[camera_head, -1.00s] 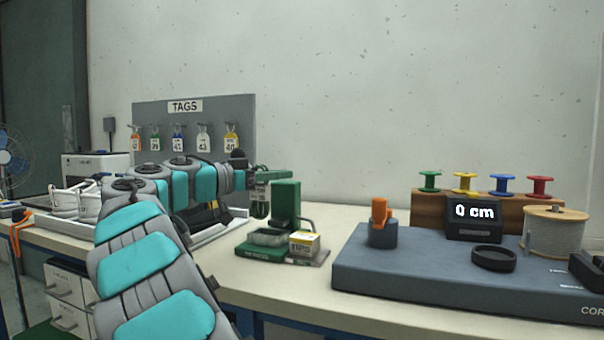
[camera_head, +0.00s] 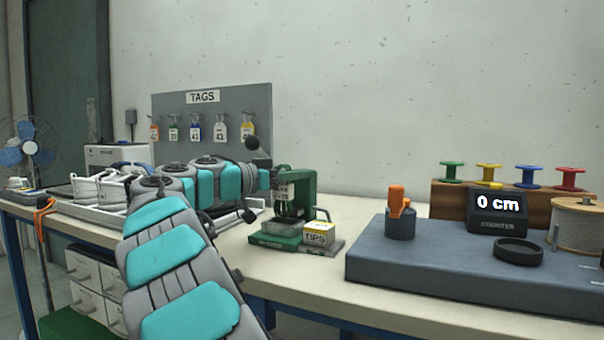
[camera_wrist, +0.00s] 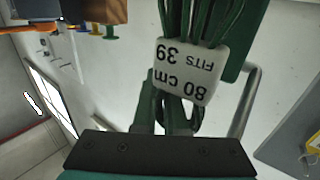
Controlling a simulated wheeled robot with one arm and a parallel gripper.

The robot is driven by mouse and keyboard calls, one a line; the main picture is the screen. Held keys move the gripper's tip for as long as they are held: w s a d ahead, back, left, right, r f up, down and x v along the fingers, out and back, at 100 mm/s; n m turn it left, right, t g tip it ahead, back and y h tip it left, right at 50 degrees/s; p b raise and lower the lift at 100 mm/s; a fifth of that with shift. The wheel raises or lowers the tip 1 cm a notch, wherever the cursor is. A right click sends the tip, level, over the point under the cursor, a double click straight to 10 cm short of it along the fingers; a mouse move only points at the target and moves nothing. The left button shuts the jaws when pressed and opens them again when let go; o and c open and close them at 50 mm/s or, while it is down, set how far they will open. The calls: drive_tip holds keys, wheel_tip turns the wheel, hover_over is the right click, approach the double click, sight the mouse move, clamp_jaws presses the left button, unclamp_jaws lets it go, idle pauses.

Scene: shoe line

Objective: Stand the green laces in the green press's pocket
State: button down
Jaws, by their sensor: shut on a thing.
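The green laces (camera_head: 284,210) are a looped bundle with a white label. In the wrist view the bundle (camera_wrist: 206,18) fills the upper middle, its label reading "80 cm FITS 39" upside down. My gripper (camera_head: 277,182) is shut on the laces, just left of and in front of the green press (camera_head: 305,186). The laces hang down at the press, over its grey pocket on the green base (camera_head: 270,241). I cannot tell whether their lower end is inside the pocket. The pocket is largely hidden behind the laces.
A "TIPS" box (camera_head: 319,233) stands just right of the press base. The blue-grey counter platform (camera_head: 420,260) with an orange-topped holder (camera_head: 399,222) is farther right. White shoes (camera_head: 100,187) sit left behind my arm. The tag board (camera_head: 213,104) stands behind.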

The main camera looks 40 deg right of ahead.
sight(285, 188)
drive_tip(key=shift+f+b, duration=1.45)
drive_tip(key=shift+b, duration=0.1)
drive_tip(key=c, duration=0.9)
unclamp_jaws()
drive_tip(key=a, duration=0.2)
drive_tip(key=w+a, duration=0.1)
drive_tip(key=a, duration=0.4)
drive_tip(key=shift+w+a, duration=0.3)
drive_tip(key=shift+a, duration=0.05)
drive_tip(key=shift+a, duration=0.1)
